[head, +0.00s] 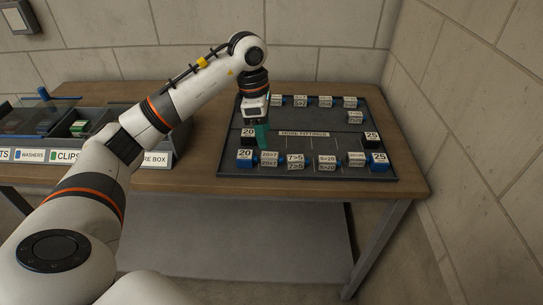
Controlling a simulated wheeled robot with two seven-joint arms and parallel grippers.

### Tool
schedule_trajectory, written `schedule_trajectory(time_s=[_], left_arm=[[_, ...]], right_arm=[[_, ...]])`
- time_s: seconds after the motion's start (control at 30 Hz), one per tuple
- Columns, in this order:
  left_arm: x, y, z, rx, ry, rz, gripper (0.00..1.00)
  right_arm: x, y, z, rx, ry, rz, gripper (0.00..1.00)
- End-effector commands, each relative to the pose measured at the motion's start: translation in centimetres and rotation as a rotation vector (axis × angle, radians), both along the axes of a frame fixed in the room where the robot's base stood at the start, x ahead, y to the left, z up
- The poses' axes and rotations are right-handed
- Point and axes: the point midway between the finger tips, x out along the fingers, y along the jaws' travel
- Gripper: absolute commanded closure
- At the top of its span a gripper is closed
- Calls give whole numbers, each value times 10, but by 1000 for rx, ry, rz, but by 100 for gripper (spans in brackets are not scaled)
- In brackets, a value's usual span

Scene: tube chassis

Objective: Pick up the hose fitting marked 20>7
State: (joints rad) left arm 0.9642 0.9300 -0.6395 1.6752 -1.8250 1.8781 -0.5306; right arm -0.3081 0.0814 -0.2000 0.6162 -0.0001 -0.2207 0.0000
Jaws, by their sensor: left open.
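The hose fitting that reads 20>7 (269,159) stands in the front row of the dark tray (310,177), between a blue-and-white block marked 20 (245,158) and a fitting that reads 7>5 (295,160). My left gripper (262,136) has teal fingers and points down over the tray's left part. In the picture it is just above the 20>7 fitting; I cannot tell its exact height. It is open, with nothing seen in it. The arm hides part of the tray's back left. My right gripper is not in view.
More fittings stand in the front row, with an end block marked 25 (379,161). Black blocks marked 20 (248,136) and 25 (372,138) stand behind. Several fittings line the back (325,101). Labelled bins (60,157) stand at the left. A wall is close on the right.

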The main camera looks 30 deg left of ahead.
Motion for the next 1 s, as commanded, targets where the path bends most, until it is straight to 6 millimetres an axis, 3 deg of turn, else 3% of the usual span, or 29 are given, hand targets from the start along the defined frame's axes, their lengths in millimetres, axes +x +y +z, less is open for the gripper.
schedule_trajectory(time_s=[0.17, 0.4, 0.57, 0.87, 1.0], left_arm=[[1, -3, -18, -1, 0, -1, 47], [5, -11, -43, -5, 4, -2, 47], [8, -14, -65, -3, 1, -1, 47], [9, -14, -70, -3, -1, -2, 47], [8, -14, -70, -3, -1, -2, 69]], right_arm=[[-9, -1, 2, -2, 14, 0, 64], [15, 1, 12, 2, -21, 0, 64], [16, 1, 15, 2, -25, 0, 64], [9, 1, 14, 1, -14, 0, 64], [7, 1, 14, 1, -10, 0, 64]])
